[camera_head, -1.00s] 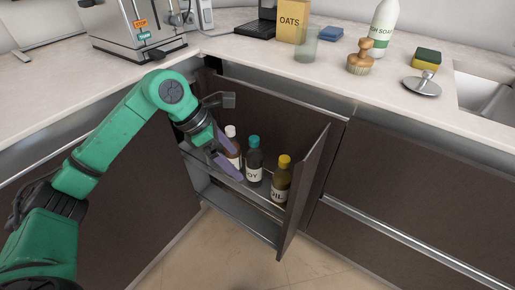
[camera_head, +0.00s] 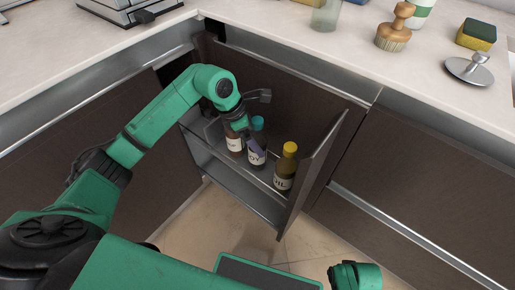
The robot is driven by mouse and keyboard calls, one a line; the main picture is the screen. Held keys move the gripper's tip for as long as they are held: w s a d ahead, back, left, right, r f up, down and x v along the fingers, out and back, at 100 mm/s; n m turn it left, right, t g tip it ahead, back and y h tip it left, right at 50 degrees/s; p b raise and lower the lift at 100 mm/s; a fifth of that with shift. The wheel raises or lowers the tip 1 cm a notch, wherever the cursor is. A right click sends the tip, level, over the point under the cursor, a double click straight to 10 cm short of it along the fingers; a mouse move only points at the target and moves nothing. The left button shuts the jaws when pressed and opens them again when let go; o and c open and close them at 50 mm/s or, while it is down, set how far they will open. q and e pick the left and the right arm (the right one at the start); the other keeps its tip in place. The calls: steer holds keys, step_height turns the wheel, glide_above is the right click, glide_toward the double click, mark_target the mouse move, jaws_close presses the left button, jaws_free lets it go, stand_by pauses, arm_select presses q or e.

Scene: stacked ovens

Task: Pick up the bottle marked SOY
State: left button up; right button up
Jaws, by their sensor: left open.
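The SOY bottle (camera_head: 258,158) is dark with a teal cap and a pale label partly covered. It stands upright in the pull-out rack (camera_head: 226,167), between two other bottles. My left gripper (camera_head: 252,144) is open at this bottle, reaching in from the upper left. The other finger is largely hidden, and I cannot tell whether either touches the glass. My right gripper is not in view.
A brown bottle (camera_head: 234,143) stands close on the left, partly behind my gripper. A yellow-capped oil bottle (camera_head: 286,168) stands on the right, near the rack's front panel (camera_head: 313,172). The counter edge (camera_head: 300,70) runs behind and above the rack.

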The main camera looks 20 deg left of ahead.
arm_select(q)
steer(key=shift+w+d+f, duration=0.1)
steer(key=shift+d+f, duration=0.05)
steer(key=shift+f, duration=0.4)
jaws_close()
steer(key=shift+r, duration=0.1)
